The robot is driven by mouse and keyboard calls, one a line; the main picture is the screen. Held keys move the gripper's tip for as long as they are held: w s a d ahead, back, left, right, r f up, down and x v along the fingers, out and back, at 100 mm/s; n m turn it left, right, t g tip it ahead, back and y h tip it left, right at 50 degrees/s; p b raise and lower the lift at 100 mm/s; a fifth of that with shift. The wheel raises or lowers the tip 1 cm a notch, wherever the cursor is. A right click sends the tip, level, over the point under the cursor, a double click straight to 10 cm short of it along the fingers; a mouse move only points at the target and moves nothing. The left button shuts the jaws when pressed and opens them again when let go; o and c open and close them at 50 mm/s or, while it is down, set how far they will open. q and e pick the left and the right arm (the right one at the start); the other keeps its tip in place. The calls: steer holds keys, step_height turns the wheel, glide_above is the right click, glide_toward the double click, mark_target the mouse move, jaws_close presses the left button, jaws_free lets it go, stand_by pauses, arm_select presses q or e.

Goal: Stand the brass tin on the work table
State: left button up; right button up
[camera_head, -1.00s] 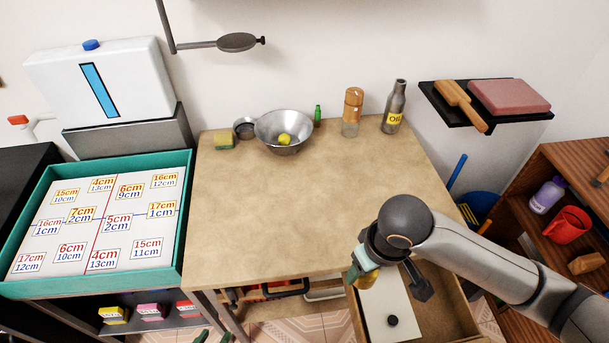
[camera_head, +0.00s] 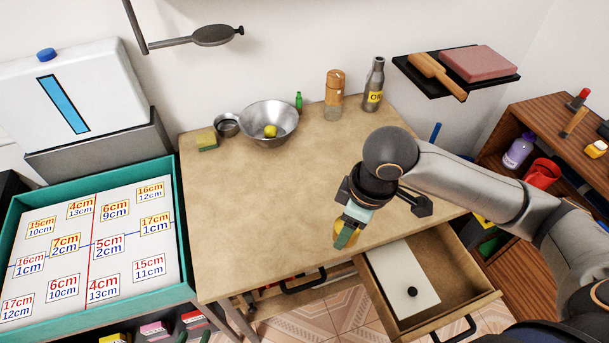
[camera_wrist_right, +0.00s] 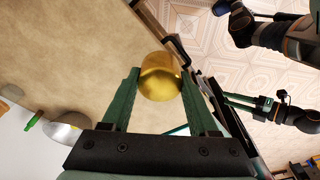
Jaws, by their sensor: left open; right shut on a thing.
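The brass tin (camera_wrist_right: 160,78) is a shiny gold round thing between the green fingers of my right gripper (camera_wrist_right: 158,84), which is shut on it. In the head view my right gripper (camera_head: 346,236) comes in from the right, over the front right part of the work table (camera_head: 260,205). Only a little gold of the tin shows there around the fingers; the gripper hides the rest. I cannot tell whether it touches the table. My left gripper (camera_wrist_right: 262,105) shows in the right wrist view over the tiled floor, open and apart from the tin.
An open drawer (camera_head: 447,255) with a white panel and black knob juts out at the front right. A steel bowl (camera_head: 268,123), sponge (camera_head: 206,139), jar (camera_head: 334,95) and oil bottle (camera_head: 374,85) stand along the back. The table's middle is clear. A teal-rimmed tray (camera_head: 177,240) is at left.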

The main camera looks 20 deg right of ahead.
steer(key=w+a+f, duration=0.2)
steer(key=w+f, duration=0.2)
steer(key=w, duration=0.4)
steer(key=b, duration=0.1)
glide_above(302, 220)
steer(key=s, duration=0.1)
steer(key=f, duration=0.2)
steer(key=d+f, duration=0.1)
steer(key=f, duration=0.1)
steer(key=shift+s+f, duration=0.2)
steer(key=shift+f, duration=0.1)
steer(key=shift+w+a+f, duration=0.25)
steer(key=shift+w+f, duration=0.15)
steer(key=shift+f, duration=0.15)
steer(key=shift+w+f, duration=0.1)
steer(key=shift+f, duration=1.5)
steer(key=shift+f, duration=0.1)
steer(key=o, duration=1.3)
steer(key=shift+o, duration=0.2)
step_height(302, 220, up, 12)
steer(key=s+d, duration=0.1)
steer(key=shift+d+p, duration=0.2)
steer(key=shift+p, duration=0.1)
